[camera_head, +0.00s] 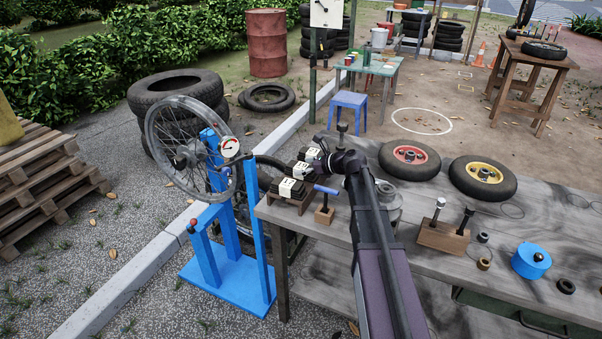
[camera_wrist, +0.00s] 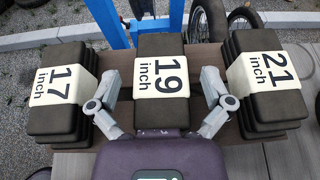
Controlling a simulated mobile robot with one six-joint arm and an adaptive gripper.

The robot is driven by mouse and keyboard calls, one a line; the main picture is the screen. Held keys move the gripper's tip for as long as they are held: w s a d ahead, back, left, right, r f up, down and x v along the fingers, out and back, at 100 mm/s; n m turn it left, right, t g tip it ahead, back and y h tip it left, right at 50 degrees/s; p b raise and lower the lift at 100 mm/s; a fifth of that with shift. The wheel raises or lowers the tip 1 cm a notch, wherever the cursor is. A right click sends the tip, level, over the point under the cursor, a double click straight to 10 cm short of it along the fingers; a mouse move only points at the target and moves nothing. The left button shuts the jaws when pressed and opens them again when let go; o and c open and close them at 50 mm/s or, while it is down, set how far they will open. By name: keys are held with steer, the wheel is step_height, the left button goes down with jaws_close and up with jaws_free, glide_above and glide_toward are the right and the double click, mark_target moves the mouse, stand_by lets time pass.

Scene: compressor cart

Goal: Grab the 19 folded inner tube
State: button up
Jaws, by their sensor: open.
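The 19 inch folded inner tube (camera_wrist: 160,44) is a black bundle with a white paper band, in the middle of a row of three in the wrist view. In the head view it is the middle bundle (camera_head: 301,170), partly covered by its neighbours. My gripper (camera_wrist: 161,84) is open, with one finger on either side of the 19 bundle, in the gaps to its neighbours. I cannot tell whether the fingers touch it. In the head view my gripper (camera_head: 327,160) is beside the row, its fingers hard to make out.
The 17 inch bundle (camera_wrist: 62,88) is close on the left and the 21 inch bundle (camera_wrist: 264,88) on the right. They sit on a wooden rack on the grey workbench (camera_head: 480,225). A blue wheel stand (camera_head: 230,275) and a small blue-handled tool (camera_head: 326,190) stand near.

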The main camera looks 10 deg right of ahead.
steer(key=shift+c, duration=0.2)
steer(key=shift+d, duration=0.1)
steer(key=c, duration=1.3)
steer(key=shift+r, duration=0.15)
step_height(320, 180, up, 10)
steer(key=p, duration=1)
